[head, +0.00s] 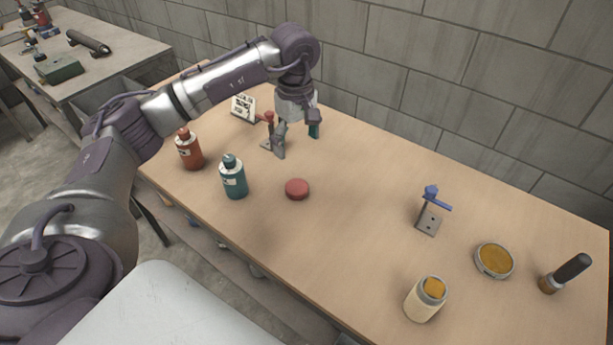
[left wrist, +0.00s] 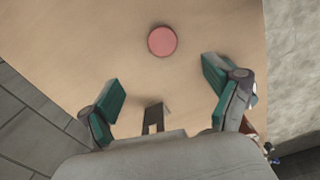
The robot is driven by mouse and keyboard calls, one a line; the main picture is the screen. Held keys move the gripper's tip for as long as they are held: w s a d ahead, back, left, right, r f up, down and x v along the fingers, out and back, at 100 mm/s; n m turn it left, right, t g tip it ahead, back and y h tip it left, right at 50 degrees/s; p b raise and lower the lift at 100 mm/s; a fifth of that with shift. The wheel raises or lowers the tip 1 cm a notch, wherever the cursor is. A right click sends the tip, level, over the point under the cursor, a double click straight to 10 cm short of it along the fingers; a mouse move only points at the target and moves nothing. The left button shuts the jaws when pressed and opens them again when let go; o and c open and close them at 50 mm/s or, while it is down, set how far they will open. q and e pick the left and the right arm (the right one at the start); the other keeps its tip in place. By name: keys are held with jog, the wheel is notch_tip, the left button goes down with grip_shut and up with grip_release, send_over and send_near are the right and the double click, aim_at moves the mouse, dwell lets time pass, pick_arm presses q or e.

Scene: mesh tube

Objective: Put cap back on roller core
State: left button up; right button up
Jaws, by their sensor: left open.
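A flat round red disc, which looks like the cap (head: 297,189), lies on the table. It also shows near the top middle of the left wrist view (left wrist: 162,40). My left gripper (head: 298,130) is above the table, behind the cap. Its teal fingers are spread with nothing between them in the left wrist view (left wrist: 162,80). A small grey stand with a red top (head: 277,142) is beside the gripper, partly overlapped by it. I cannot clearly make out a roller core. My right gripper is not in view.
A red bottle (head: 190,152) and a teal bottle (head: 233,180) stand left of the cap. A blue-topped bracket (head: 429,220), cream jar (head: 422,306), round tin (head: 494,262) and dark-handled tool (head: 566,273) are at right. The table middle is clear; a block wall (head: 450,90) stands behind.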

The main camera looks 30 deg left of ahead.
pick_arm(q)
send_over(298, 187)
notch_tip(298, 187, down, 7)
jog(key=shift+a+f+p, duration=0.1)
jog(key=shift+f+p, duration=0.05)
jog(key=shift+p, duration=0.3)
jog(key=shift+f, duration=0.65)
notch_tip(298, 187, down, 5)
jog(key=shift+f+p, duration=0.1)
jog(key=shift+p, duration=0.65)
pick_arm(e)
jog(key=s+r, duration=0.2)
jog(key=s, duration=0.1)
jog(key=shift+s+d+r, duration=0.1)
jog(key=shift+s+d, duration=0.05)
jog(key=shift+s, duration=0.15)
